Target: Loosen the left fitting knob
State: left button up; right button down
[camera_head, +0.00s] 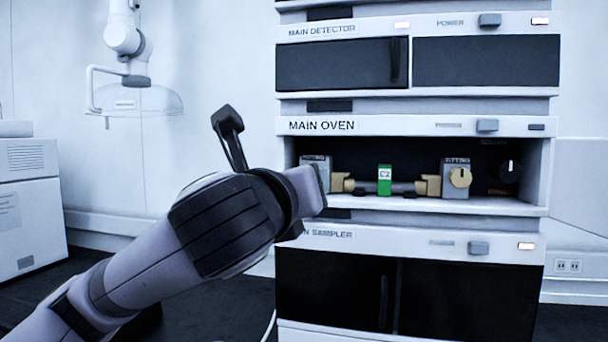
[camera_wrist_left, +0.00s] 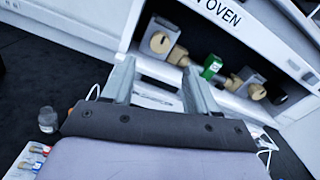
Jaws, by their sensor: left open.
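The left fitting is a grey block (camera_head: 316,170) at the left end of the open main oven bay. In the head view its front knob is hidden behind my left gripper (camera_head: 308,190). The left wrist view shows this round tan left fitting knob (camera_wrist_left: 160,42) beyond the fingertips. My left gripper (camera_wrist_left: 158,68) is open, with nothing between its two fingers. It is tilted relative to the oven and stands apart from the knob in the wrist view. My right gripper is not in view.
A green column piece marked C2 (camera_head: 384,180) lies between the fittings. The right fitting knob (camera_head: 461,177) and a dark knob (camera_head: 510,171) are further right. The oven shelf lip (camera_head: 440,207) runs below. A bottle (camera_wrist_left: 47,120) shows at the wrist view's lower left.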

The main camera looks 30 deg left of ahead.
pick_arm(q)
jog(key=shift+r+p+x, duration=0.15)
jog(key=shift+p+x, duration=0.25)
jog(key=shift+x, duration=1.4)
jog(key=shift+r+p+x, duration=0.2)
jog(key=shift+p+x, duration=0.15)
jog(key=shift+x, duration=1.5)
jog(key=shift+a, duration=0.15)
jog(key=c, duration=1.1)
